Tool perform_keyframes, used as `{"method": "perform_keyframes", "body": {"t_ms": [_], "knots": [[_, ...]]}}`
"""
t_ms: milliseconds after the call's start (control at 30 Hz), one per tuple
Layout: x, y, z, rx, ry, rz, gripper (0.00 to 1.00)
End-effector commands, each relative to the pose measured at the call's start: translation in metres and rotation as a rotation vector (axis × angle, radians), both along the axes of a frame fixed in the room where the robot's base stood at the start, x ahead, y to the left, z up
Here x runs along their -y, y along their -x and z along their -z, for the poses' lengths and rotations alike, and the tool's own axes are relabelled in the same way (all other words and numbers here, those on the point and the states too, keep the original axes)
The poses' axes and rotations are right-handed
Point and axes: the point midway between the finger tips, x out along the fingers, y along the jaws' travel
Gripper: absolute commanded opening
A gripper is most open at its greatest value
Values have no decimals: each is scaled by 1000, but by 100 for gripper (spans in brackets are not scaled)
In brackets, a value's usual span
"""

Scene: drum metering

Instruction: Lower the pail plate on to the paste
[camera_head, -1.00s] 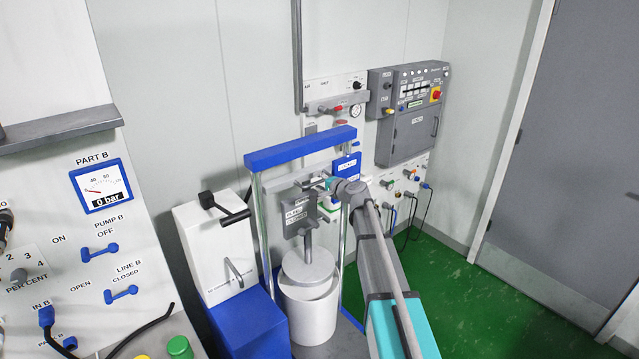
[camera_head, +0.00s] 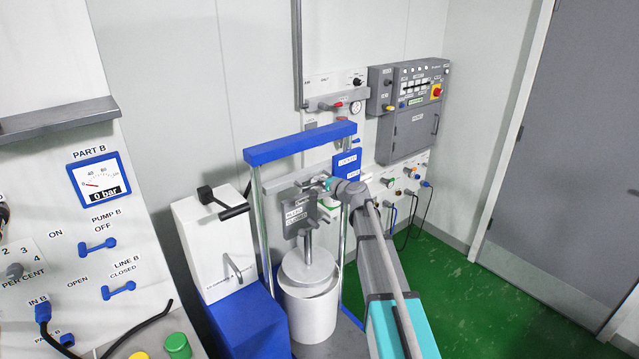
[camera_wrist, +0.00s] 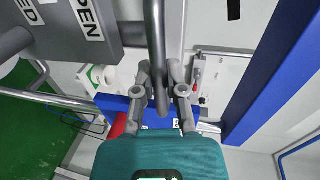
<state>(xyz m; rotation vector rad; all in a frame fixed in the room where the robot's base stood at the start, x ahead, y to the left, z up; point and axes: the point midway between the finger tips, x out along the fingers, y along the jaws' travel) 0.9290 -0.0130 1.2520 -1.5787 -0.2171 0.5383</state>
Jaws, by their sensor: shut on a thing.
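The pail plate (camera_head: 306,264) is a round grey disc on an upright rod, hanging under a grey block with labels (camera_head: 298,217) on the press frame. It is at the mouth of the white pail (camera_head: 311,318). The paste is hidden, so the gap under the plate cannot be told. My gripper (camera_head: 328,184) is beside the top of the block, shut on a grey bar handle. In the wrist view the bar (camera_wrist: 158,45) runs between my fingers (camera_wrist: 163,92).
The press has a blue top beam (camera_head: 300,146) and bright side posts. A white and blue machine (camera_head: 215,245) stands close on the left. A grey control box (camera_head: 410,115) is on the wall behind. Green floor (camera_head: 480,300) is clear at right.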

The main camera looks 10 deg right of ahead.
Motion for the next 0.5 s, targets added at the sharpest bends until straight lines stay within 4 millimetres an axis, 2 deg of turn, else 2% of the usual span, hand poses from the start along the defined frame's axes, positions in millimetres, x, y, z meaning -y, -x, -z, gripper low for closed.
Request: {"method": "perform_keyframes", "body": {"t_ms": [33,500], "knots": [[0,1,10,0,1,0,0],[0,1,51,-1,2,-1,0]]}}
